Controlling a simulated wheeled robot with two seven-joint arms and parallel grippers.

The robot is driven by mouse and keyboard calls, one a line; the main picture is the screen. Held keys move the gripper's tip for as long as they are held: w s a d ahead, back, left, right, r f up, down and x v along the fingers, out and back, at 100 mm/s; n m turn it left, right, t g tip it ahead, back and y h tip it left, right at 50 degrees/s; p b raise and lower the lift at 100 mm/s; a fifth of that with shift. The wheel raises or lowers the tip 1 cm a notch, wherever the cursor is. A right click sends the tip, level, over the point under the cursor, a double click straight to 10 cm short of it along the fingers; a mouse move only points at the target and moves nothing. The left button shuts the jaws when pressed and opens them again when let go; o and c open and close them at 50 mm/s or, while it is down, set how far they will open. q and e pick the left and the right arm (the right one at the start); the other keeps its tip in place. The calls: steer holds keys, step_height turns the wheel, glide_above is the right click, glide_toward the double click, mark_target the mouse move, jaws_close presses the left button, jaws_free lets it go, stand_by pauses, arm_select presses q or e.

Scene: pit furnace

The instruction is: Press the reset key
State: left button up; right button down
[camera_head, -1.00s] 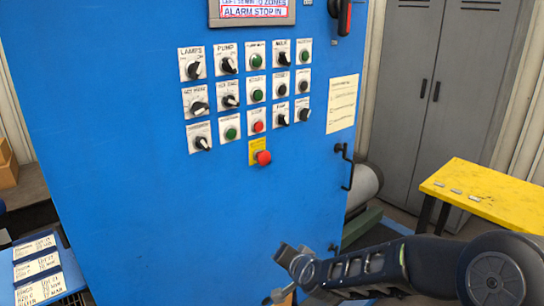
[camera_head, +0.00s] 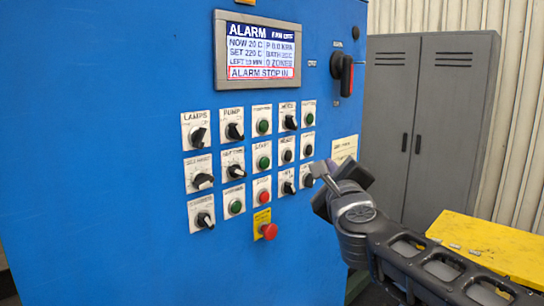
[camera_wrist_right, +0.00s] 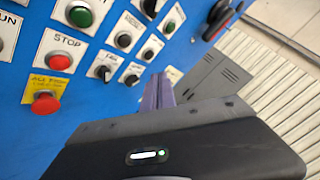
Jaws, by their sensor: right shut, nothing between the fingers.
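The blue control panel (camera_head: 110,120) carries rows of knobs and buttons. The small labels are mostly blurred, so I cannot tell for sure which one is the reset key. A black round button (camera_head: 287,155) sits right of the green start button (camera_head: 263,162); it also shows in the wrist view (camera_wrist_right: 124,40). Another black button (camera_head: 307,152) is farther right. My right gripper (camera_head: 322,172) is shut and empty, in front of the panel's right edge, beside the lower rows. Its closed fingers (camera_wrist_right: 160,90) show in the wrist view, apart from the buttons. My left gripper is out of view.
A red mushroom stop button (camera_head: 269,231) on a yellow plate sits below the rows. The screen (camera_head: 258,52) reads ALARM STOP IN. A red-and-black switch handle (camera_head: 343,73) sticks out upper right. A grey cabinet (camera_head: 420,130) and yellow table (camera_head: 490,245) stand to the right.

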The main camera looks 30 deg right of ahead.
mark_target(288, 156)
steer(key=w+a+p, duration=0.1)
steer(key=w+a, duration=0.1)
steer(key=w, duration=0.5)
steer(key=shift+w+m, duration=0.35)
steer(key=shift+m, duration=0.05)
stand_by(0.5)
steer(key=shift+w+a, duration=0.1)
steer(key=shift+w, duration=0.05)
stand_by(1.8)
steer(key=shift+w, duration=0.3)
steer(key=shift+w+a, duration=0.2)
steer(key=shift+w, duration=0.2)
stand_by(0.8)
steer(key=shift+s, duration=0.1)
steer(key=shift+s+d, duration=0.2)
steer(key=shift+s, duration=0.55)
steer(key=shift+b, duration=0.3)
